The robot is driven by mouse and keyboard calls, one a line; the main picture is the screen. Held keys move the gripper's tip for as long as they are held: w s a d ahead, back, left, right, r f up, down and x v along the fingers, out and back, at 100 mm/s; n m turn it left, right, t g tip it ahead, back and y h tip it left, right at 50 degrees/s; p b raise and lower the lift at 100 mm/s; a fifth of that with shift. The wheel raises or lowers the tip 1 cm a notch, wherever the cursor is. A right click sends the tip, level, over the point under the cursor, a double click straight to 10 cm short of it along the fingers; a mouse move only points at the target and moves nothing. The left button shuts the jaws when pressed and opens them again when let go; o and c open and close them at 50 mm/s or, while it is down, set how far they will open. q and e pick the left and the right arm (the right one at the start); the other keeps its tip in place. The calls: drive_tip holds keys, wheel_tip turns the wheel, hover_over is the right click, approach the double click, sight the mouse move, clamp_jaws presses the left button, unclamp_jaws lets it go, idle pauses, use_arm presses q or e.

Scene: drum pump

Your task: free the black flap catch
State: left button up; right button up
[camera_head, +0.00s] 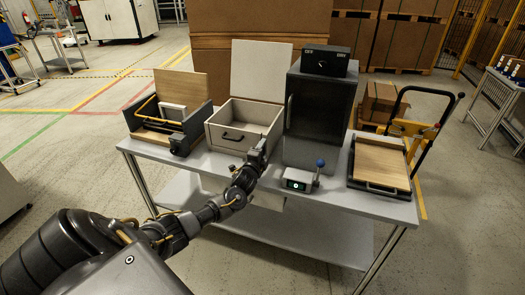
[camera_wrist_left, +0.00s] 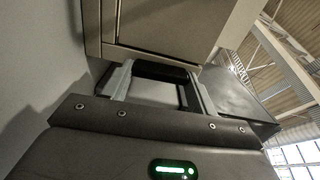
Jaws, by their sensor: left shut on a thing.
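My left gripper (camera_head: 258,154) is at the right end of this front. In the left wrist view, its two grey fingers (camera_wrist_left: 160,90) are shut on a dark piece, the black flap catch (camera_wrist_left: 163,72), just below a pale panel (camera_wrist_left: 170,25). The fingers hide much of the catch, so I cannot tell its position. My right gripper is not in view.
A dark cabinet (camera_head: 318,115) with a black control box (camera_head: 325,61) stands right of the gripper. An open dark-sided box (camera_head: 150,118) is left, and a wooden tray (camera_head: 380,165) is right.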

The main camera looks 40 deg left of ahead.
use_arm(q)
drive_tip(key=shift+m, duration=0.3)
idle(0.4)
drive_tip(key=o, duration=1)
drive_tip(key=v, duration=1)
drive_tip(key=shift+s+d, duration=0.2)
drive_tip(key=shift+s, duration=0.15)
drive_tip(key=shift+f, duration=0.1)
